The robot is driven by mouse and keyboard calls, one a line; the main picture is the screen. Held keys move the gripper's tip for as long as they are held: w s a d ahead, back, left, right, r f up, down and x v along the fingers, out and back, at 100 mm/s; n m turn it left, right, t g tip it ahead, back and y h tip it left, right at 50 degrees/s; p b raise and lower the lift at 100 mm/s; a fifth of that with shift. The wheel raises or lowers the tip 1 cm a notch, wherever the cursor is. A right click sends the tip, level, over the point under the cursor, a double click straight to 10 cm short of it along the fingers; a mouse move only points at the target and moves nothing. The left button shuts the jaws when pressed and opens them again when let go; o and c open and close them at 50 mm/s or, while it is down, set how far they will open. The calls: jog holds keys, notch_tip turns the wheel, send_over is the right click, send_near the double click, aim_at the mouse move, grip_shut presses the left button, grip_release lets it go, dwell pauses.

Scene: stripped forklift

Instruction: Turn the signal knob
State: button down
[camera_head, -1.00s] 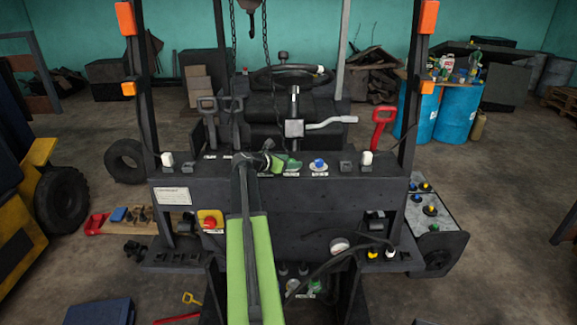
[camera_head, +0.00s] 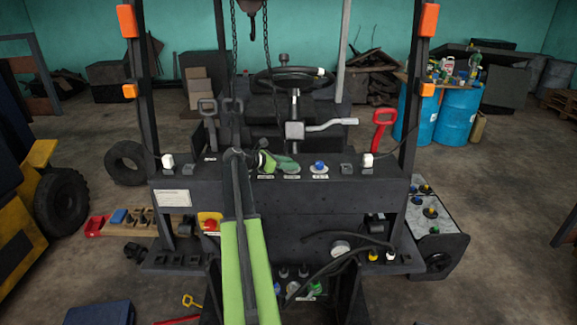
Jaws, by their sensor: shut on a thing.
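My gripper (camera_head: 291,166), green and black, reaches from the left over the top of the forklift's dark control panel (camera_head: 290,198). It is shut at the middle small white label (camera_head: 292,177), low over the panel. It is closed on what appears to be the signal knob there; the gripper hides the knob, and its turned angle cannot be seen. The label's text is too small to read. A blue knob (camera_head: 319,166) with its own label stands just right of my gripper, apart from it.
Small switches (camera_head: 346,169) and a white-capped control (camera_head: 367,160) stand right along the panel. Grey lever handles (camera_head: 207,107), a steering wheel (camera_head: 290,77), a silver lever (camera_head: 330,124) and a red handle (camera_head: 383,117) rise behind. A red button (camera_head: 209,221) is lower left. Dark posts flank the panel.

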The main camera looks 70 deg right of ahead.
jog(key=shift+d+m+g+y, duration=0.1)
jog(key=shift+m+g+y, duration=0.5)
jog(key=shift+m+y, duration=0.15)
jog(key=shift+f, duration=0.1)
jog(key=shift+s, duration=0.1)
jog(key=c, duration=1)
grip_release()
jog(key=shift+o, duration=0.2)
jog(key=shift+w+a+r, duration=0.3)
jog(key=shift+a+r, duration=0.05)
jog(key=p+v, duration=0.6)
jog(key=v, duration=0.9)
jog(key=shift+w+a, duration=0.15)
jog(key=shift+w, duration=0.25)
jog(key=shift+w+a+r+p, duration=0.1)
jog(key=shift+w+a+p, duration=0.15)
jog(key=shift+a+p, duration=0.05)
